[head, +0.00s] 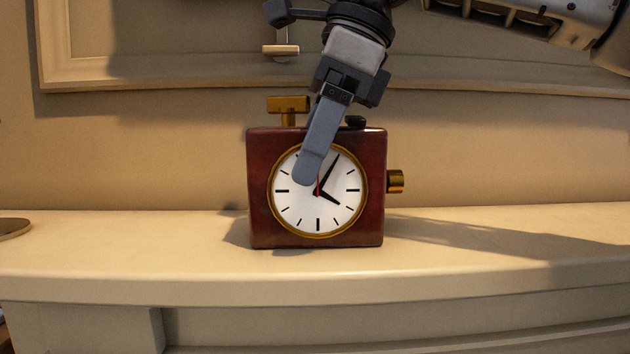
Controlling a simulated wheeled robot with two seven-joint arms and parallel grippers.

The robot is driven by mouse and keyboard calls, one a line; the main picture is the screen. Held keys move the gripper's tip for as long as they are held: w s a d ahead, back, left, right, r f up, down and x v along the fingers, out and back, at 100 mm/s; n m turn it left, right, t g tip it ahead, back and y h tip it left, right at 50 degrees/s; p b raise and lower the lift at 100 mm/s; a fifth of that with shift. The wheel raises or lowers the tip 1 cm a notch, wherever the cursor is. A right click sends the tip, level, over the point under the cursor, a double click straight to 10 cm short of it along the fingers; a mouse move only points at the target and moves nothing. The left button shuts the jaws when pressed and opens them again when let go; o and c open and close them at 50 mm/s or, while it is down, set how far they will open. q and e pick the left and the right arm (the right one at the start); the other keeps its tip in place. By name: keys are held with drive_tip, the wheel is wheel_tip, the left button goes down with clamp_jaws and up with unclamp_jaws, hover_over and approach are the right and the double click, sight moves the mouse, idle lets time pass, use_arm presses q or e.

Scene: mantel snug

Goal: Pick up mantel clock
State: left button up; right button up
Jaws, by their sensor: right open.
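The mantel clock (265,225) is a dark red box with a round white face and a gold rim. It stands upright on the cream mantel shelf (120,260). A brass knob (396,181) sticks out of its right side and a brass T-shaped piece (288,105) rises from its top. My right gripper (318,150) reaches down from above and is open. One grey finger hangs in front of the clock face and covers part of its upper left. The other finger is not clearly seen, and contact cannot be told. My left gripper is not in view.
A panelled wall (150,150) with a raised moulding stands behind the shelf. The edge of a round dish-like object (12,228) shows at the far left.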

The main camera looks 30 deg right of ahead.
drive_tip(key=shift+a+f, duration=0.1)
drive_tip(key=shift+f, duration=0.1)
drive_tip(key=c, duration=1.4)
drive_tip(key=shift+r, duration=0.1)
